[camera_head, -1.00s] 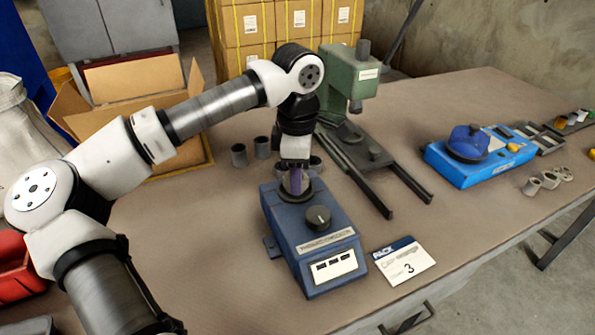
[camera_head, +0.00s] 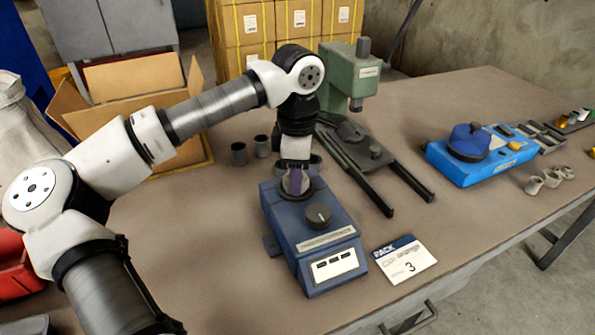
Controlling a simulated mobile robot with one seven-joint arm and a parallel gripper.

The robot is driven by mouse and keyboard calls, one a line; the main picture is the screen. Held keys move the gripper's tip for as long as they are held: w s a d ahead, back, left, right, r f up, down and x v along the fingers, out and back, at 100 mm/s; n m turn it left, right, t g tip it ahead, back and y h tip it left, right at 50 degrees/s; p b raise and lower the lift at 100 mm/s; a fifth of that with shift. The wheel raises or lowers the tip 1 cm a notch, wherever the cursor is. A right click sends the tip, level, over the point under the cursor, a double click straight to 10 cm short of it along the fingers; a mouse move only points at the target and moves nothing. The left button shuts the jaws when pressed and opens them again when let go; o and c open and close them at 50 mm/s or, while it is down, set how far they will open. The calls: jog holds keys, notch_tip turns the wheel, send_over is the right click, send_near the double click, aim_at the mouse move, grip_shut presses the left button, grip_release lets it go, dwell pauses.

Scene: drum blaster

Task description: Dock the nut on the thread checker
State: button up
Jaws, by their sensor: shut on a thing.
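The thread checker (camera_head: 322,249) is a dark blue box with a black knob, a white label panel and a round dark seat at its back end. My gripper (camera_head: 296,190) points straight down over that round seat. Its fingers are shut at the seat, with a small purplish-grey patch showing between them. The nut itself is too small and too covered by the fingers to make out clearly. I cannot tell whether it touches the seat.
A green press (camera_head: 349,82) with dark rails stands behind and right of the checker. Small grey cups (camera_head: 239,154) stand behind my gripper. A card (camera_head: 404,259) lies at the checker's right. A bright blue device (camera_head: 480,155) sits farther right. The table's front right is clear.

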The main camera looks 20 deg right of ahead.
jog(key=shift+f, duration=0.25)
jog(key=o, duration=0.8)
jog(key=shift+o, duration=0.2)
notch_tip(320, 180, up, 11)
jog(key=p, duration=0.7)
jog(key=shift+r, duration=0.1)
